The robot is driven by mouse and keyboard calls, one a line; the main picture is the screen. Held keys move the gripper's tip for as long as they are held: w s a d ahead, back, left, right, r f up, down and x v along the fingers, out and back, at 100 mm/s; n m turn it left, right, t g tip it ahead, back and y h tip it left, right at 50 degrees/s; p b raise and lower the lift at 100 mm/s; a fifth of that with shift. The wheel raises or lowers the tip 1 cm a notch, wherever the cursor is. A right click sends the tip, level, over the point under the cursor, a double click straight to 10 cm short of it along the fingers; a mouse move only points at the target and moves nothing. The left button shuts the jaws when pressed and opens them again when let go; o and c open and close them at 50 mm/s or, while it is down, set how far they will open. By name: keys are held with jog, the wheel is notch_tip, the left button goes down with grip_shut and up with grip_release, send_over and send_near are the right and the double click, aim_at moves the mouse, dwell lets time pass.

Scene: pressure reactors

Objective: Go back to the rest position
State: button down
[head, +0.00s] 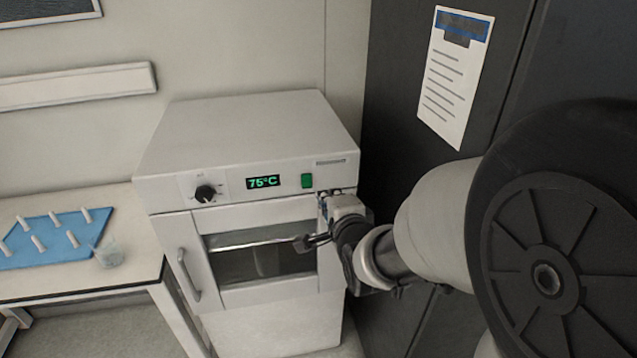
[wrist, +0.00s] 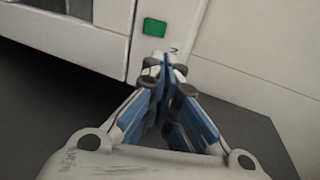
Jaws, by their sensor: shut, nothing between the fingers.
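My gripper (head: 325,200) is in front of the right side of the oven (head: 245,135), a little below the green button (head: 307,180). In the wrist view, the blue-sided fingers of my gripper (wrist: 166,68) come together at their tips, with nothing between them. The green button (wrist: 155,27) shows just beyond and left of the tips there. The tips look apart from the button; how far they are from the oven front is hard to tell. My arm reaches in from the right and hides part of the oven's lower right.
The oven display (head: 263,182) reads 75°C, beside a black knob (head: 205,193). The oven door (head: 250,250) with its handle (head: 188,275) looks closed. A bench (head: 90,285) at left holds a blue mat (head: 45,240) with several white sticks and a beaker (head: 108,254). A dark cabinet (head: 400,100) stands at right.

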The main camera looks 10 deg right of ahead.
jog(key=shift+s+r, duration=0.15)
jog(key=shift+s, duration=0.3)
jog(key=shift+s, duration=0.1)
jog(key=s+n+g, duration=0.9)
jog(key=s+n, duration=0.9)
jog(key=s, duration=1)
jog(key=shift+s+a+g, duration=0.25)
jog(key=shift+a+g, duration=0.15)
jog(key=shift+a, duration=0.05)
